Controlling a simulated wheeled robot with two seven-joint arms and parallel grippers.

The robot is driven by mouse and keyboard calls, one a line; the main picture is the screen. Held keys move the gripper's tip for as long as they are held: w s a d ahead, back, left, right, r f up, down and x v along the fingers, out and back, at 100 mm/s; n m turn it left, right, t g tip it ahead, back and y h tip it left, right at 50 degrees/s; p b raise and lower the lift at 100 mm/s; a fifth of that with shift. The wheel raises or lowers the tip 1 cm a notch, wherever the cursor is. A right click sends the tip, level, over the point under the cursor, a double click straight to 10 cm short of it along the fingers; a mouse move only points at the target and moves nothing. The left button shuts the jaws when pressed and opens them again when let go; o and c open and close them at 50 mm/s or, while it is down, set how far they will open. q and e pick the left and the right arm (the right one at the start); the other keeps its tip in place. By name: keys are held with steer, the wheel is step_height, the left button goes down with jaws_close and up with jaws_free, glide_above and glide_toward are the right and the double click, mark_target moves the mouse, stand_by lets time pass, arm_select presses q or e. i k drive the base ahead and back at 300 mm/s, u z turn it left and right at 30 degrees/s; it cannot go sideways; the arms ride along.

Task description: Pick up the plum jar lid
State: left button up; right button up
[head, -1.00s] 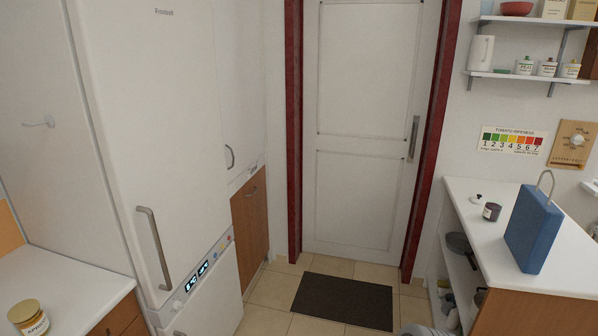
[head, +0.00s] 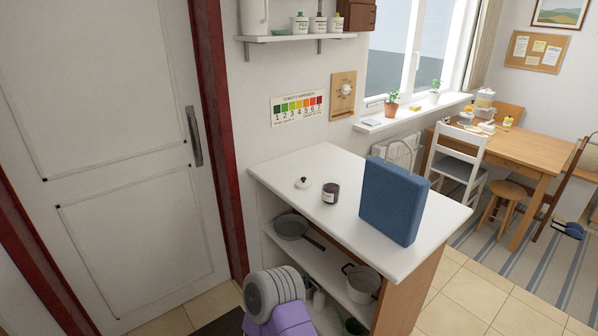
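A small white round lid with a dark knob (head: 302,183) lies on the white counter top, left of the dark plum-coloured jar. It looks like the plum jar lid, but it is too small to read any mark. The jar (head: 330,193) has a pale label and stands upright, a little apart from the lid. Its top looks dark; I cannot tell for sure that it is open. Neither of my grippers shows in the head view.
A blue upright box-shaped bag (head: 392,203) stands right of the jar on the counter (head: 300,160). A pan (head: 290,226) and a pot (head: 361,283) sit on the shelves below. A wall shelf (head: 290,38) holds jars above. A white door (head: 110,150) is at left.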

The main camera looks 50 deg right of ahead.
mark_target(303, 182)
steer(key=z, duration=0.75)
steer(key=i, duration=1.95)
steer(key=z, duration=0.75)
